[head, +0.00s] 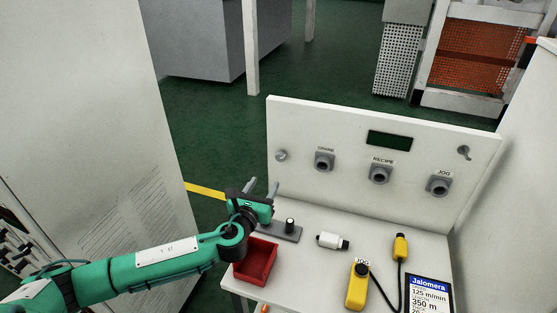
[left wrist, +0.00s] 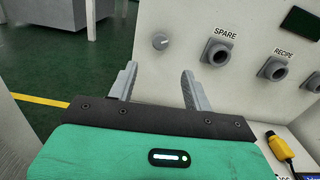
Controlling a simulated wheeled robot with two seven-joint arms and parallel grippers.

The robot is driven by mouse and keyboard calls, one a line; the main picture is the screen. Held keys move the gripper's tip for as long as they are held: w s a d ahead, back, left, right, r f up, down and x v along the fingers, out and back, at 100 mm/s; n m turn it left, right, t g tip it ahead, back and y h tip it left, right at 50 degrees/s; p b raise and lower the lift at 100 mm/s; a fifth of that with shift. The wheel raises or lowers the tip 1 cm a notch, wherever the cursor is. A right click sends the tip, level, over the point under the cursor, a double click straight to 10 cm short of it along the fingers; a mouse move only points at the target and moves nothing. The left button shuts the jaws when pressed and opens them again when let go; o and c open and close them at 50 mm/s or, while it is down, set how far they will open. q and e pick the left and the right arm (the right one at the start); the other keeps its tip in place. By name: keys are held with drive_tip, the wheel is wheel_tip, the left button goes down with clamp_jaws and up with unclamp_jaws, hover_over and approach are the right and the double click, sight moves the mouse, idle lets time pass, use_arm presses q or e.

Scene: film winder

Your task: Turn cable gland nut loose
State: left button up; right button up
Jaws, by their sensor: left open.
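Several grey fittings sit on the upright white panel (head: 350,190). A small round grey one (head: 281,155) is at the panel's left, and it also shows in the left wrist view (left wrist: 160,41). Larger sockets are labelled SPARE (head: 324,162), RECIPE (head: 380,172) and JOG (head: 439,185). I cannot tell which part is the cable gland nut. My left gripper (head: 263,186) is open and empty, in front of the panel's left part. In the left wrist view its two grey fingers (left wrist: 158,72) point towards the panel, with the small round fitting beyond and above the gap. My right gripper is out of view.
On the white bench are a red bin (head: 247,275), a grey plate with a black-topped post (head: 290,226), a white-and-black connector (head: 332,241), a yellow plug (head: 400,247) on a black cable, a yellow pendant (head: 357,287) and a display card (head: 430,294). A tall white cabinet (head: 90,90) stands left.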

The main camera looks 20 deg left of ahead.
sight(280, 158)
use_arm(q)
drive_tip(key=w+p, duration=0.1)
drive_tip(key=w, duration=0.3)
drive_tip(key=w+p, duration=0.1)
drive_tip(key=w, duration=0.6)
drive_tip(key=shift+w+d+p, duration=0.25)
drive_tip(key=shift+w+p, duration=0.1)
drive_tip(key=shift+p, duration=0.05)
drive_tip(key=shift+w, duration=0.8)
drive_tip(key=c, duration=1)
drive_tip(key=shift+o, duration=0.2)
